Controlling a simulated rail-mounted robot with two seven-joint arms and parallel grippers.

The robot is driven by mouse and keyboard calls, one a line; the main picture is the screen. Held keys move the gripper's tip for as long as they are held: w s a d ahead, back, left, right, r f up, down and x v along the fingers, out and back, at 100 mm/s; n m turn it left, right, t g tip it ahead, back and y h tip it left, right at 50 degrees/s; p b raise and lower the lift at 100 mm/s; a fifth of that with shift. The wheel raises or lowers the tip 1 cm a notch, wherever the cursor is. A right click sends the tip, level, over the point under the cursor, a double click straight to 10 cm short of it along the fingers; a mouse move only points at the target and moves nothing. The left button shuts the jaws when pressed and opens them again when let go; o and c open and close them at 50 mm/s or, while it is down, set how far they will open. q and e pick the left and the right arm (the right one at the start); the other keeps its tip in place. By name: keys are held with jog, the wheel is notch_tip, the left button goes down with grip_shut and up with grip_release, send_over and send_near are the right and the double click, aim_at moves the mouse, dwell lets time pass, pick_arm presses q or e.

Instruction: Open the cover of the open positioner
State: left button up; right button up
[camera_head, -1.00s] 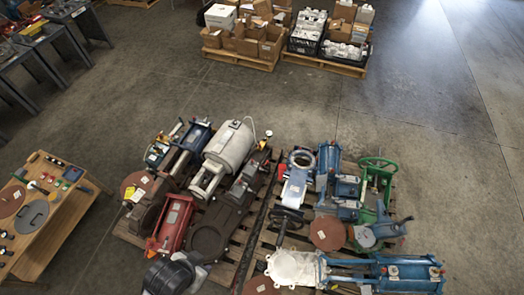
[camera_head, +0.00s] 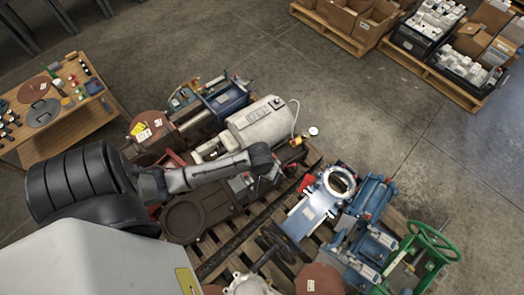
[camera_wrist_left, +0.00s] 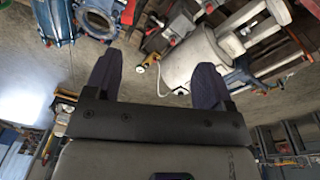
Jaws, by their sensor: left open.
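I cannot tell which unit on the pallets is the open positioner, and no cover shows clearly. A small grey box with red parts (camera_head: 243,186) sits on the brown valve body, partly behind my left arm. My left arm reaches in from the left over the near pallet, its end above the machinery beside the white cylinder (camera_head: 262,122). In the left wrist view my left gripper (camera_wrist_left: 155,82) is open with nothing between its dark fingers. The white cylinder (camera_wrist_left: 193,62) and a small yellow fitting with a pale dial (camera_wrist_left: 150,62) lie beyond them. My right gripper is not in view.
A blue valve with a round flange (camera_head: 340,182) and a green handwheel (camera_head: 433,241) crowd the pallet's right part. A wooden table (camera_head: 60,135) with small parts stands at left. Boxes on pallets (camera_head: 440,75) stand at the back right. The floor between is clear.

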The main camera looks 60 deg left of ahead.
pick_arm(q)
jog(key=w+a+f+n+b, duration=0.45)
jog(key=a+f+b, duration=0.25)
jog(key=f+b, duration=0.2)
jog(key=w+a+f+n+g+b, duration=0.1)
jog(key=w+a+f+n+b, duration=0.3)
jog(key=a+f+b, duration=0.45)
jog(key=w+a+f+n+b, duration=0.3)
jog(key=a+f+n+b, duration=0.25)
jog(key=f+b, duration=0.7)
jog(key=f, duration=0.1)
jog(key=f+b, duration=0.2)
jog(key=f, duration=0.3)
jog(key=a+f+b, duration=0.1)
jog(key=f+b, duration=0.2)
jog(key=f, duration=0.2)
jog(key=shift+s+b, duration=0.15)
jog(key=shift+b, duration=0.15)
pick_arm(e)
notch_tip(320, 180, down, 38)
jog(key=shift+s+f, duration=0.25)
pick_arm(q)
jog(key=shift+r, duration=0.1)
jog(key=shift+c, duration=0.3)
